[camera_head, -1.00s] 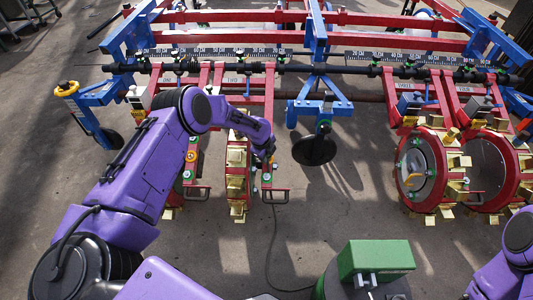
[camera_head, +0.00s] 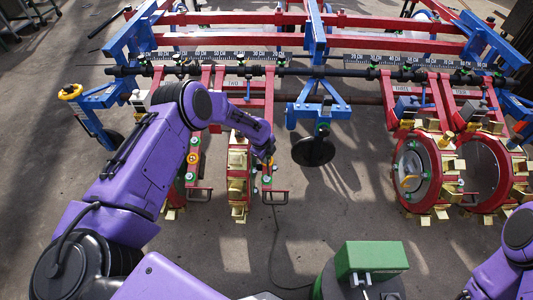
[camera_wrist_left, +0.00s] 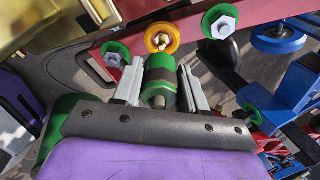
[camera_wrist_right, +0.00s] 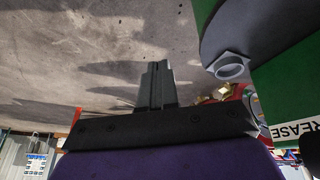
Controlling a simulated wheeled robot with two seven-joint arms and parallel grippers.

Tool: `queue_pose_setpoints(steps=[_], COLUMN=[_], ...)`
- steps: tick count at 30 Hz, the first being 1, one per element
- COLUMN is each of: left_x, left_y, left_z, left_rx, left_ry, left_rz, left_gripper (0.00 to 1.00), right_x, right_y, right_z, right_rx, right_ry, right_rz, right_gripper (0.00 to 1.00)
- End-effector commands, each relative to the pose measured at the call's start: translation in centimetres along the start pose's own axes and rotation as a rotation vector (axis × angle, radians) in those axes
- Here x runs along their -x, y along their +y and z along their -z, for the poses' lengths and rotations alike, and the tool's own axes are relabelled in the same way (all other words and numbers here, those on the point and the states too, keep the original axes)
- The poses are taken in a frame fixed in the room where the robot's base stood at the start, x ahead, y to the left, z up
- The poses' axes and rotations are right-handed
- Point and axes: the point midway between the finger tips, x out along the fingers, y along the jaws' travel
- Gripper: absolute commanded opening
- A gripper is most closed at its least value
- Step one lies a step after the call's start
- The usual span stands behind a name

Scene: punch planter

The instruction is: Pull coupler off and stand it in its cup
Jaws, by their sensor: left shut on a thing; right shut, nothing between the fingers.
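My left gripper (camera_head: 267,153) is at the red arm beside a gold-lugged punch wheel (camera_head: 238,175). In the left wrist view its fingers (camera_wrist_left: 160,88) are shut on a green and black cylinder, which looks like the coupler (camera_wrist_left: 158,80). A yellow ring with a hex nut (camera_wrist_left: 162,38) sits just beyond it; I cannot tell whether the two touch. A grey hex-rimmed socket (camera_wrist_right: 231,67), possibly the cup, is on the green grease unit in the right wrist view. My right gripper (camera_wrist_right: 156,85) is shut and empty, left of that socket.
The green grease unit (camera_head: 370,258) stands at the lower middle. A dark hose (camera_head: 274,245) runs across the floor toward it. Two larger punch wheels (camera_head: 417,170) are on the right. A black disc wheel (camera_head: 313,151) is right of my left gripper. The concrete between planter and unit is mostly clear.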

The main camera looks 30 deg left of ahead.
Motion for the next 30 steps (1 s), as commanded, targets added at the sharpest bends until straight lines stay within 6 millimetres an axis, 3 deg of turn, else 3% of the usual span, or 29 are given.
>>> queue_pose_setpoints(steps=[16,30], left_x=[0.3,4.3], left_y=[-0.1,-0.2], left_z=[0.1,0.8], left_rx=[0.0,-0.001], left_ry=[0.0,0.0], left_rz=[0.002,0.0], left_gripper=[0.0,0.0], right_x=[0.3,4.2], right_y=[0.0,0.4], right_z=[0.1,1.7], right_rx=[0.0,0.0], right_ry=[0.0,0.0], right_rz=[0.0,0.0], right_gripper=[0.0,0.0])
